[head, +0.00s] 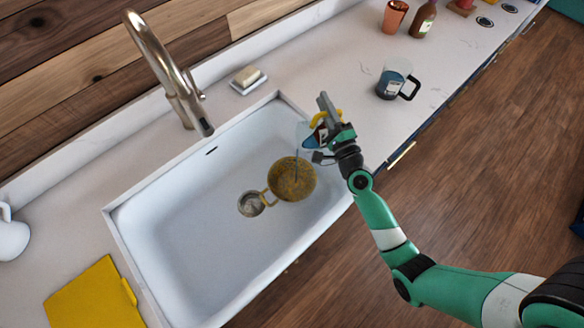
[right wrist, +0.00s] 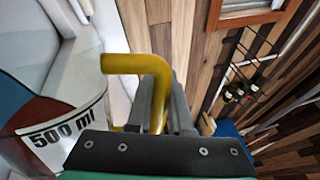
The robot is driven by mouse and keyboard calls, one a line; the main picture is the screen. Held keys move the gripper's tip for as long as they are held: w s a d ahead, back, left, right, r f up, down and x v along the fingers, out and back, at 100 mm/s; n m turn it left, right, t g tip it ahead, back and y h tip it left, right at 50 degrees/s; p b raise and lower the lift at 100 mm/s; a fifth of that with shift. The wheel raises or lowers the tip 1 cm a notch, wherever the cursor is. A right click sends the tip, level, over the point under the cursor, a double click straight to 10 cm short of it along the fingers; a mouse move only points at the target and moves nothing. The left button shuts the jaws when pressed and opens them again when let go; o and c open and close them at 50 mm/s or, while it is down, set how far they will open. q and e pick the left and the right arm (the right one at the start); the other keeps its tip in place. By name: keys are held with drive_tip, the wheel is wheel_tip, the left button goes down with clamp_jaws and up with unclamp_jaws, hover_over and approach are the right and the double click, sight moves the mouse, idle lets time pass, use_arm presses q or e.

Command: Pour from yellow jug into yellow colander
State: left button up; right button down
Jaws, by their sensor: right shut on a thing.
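The yellow jug (head: 305,130) is clear-walled with a yellow handle and a "500 ml" mark, which shows in the right wrist view (right wrist: 65,130). My right gripper (head: 330,112) is shut on its handle, holding it over the sink's right rim. The jug looks tilted, with dark blue liquid inside. A thin blue streak runs from below the jug down to the yellow colander (head: 291,184). The colander sits in the sink, its handle loop beside the drain (head: 251,204). Its inside is too small to make out. My left gripper is out of view.
The white sink (head: 170,235) surrounds the colander, with a tall faucet (head: 165,70) behind. A soap dish (head: 248,82) is on the back counter. A mug (head: 394,82), copper cup (head: 394,16) and brown bottle (head: 423,20) stand right. A yellow board (head: 90,298) lies left.

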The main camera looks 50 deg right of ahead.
sight(302, 123)
drive_tip(key=shift+w+a+n, duration=0.3)
drive_tip(key=shift+a+n, duration=0.2)
drive_tip(key=shift+a, duration=0.15)
drive_tip(key=shift+w+a+f+n+t+y+b, duration=0.1)
drive_tip(key=shift+w+a+f+n+y+b, duration=0.2)
drive_tip(key=shift+a+f+n+b, duration=0.4)
drive_tip(key=shift+w+a+f+n+t+y+b, duration=0.1)
drive_tip(key=shift+w+a+f+n+y+b, duration=0.25)
drive_tip(key=shift+a+f+n, duration=0.55)
drive_tip(key=shift+w+a+f+n+t+y+b, duration=0.15)
drive_tip(key=shift+w+a+f+n+b, duration=0.15)
drive_tip(key=shift+a+f+n+b, duration=0.5)
drive_tip(key=shift+w+a+f, duration=0.1)
drive_tip(key=shift+a+f, duration=0.05)
drive_tip(key=shift+f, duration=0.25)
drive_tip(key=shift+w+a+f+n+b, duration=0.15)
drive_tip(key=shift+a+f+n+b, duration=0.2)
drive_tip(key=shift+f+n, duration=0.15)
